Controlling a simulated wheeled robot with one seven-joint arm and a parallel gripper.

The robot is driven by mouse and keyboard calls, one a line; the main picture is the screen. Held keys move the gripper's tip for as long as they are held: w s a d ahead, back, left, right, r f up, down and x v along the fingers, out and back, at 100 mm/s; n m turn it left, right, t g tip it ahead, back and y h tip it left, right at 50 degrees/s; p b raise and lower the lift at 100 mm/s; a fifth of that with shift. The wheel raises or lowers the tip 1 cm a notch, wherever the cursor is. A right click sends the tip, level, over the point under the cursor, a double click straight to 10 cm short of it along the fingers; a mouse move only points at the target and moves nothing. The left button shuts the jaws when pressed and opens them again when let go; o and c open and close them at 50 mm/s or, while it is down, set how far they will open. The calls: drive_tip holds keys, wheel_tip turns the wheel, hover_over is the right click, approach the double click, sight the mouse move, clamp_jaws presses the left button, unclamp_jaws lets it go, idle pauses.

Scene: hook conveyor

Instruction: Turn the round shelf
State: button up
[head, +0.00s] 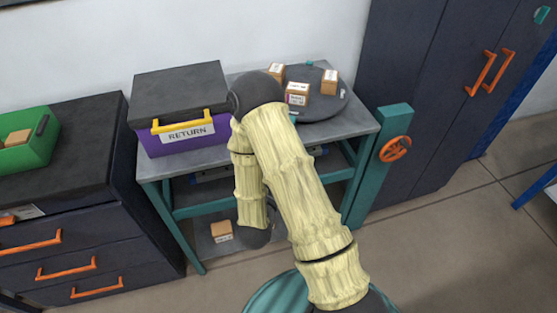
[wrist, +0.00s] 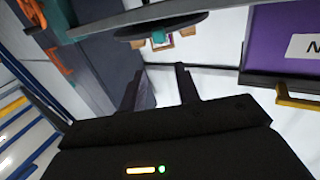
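The round shelf (head: 318,106) is a dark grey disc on the right part of the grey table in the head view. Several small brown boxes (head: 297,94) with labels stand on it, and a small teal piece shows at its back edge. My arm covers part of its left side. In the wrist view the scene looks upside down; the round shelf (wrist: 160,27) lies beyond my fingers with a teal piece and boxes at its rim. My gripper (wrist: 157,85) is open and empty, its two fingers apart and not touching the shelf. It is hidden in the head view.
A purple box (head: 180,140) marked RETURN, with a dark lid and yellow handle, stands left of the shelf. A teal post (head: 390,155) with an orange handwheel (head: 395,149) is at the table's right. A dark cabinet (head: 430,100) stands right; a green bin (head: 30,140) sits left.

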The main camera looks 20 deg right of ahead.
drive_tip(key=shift+w+g, duration=0.4)
clamp_jaws()
drive_tip(key=s+r+n+g+y, duration=0.3)
drive_tip(key=s+g+y, duration=0.1)
drive_tip(key=s+g, duration=0.2)
drive_tip(key=s+r+n+g+y, duration=0.3)
drive_tip(key=s+g+y, duration=0.2)
drive_tip(key=s, duration=0.3)
drive_tip(key=shift+s+a+r+g, duration=0.2)
drive_tip(key=shift+r+g, duration=0.15)
drive_tip(key=shift+g, duration=0.25)
drive_tip(key=shift+a, duration=0.1)
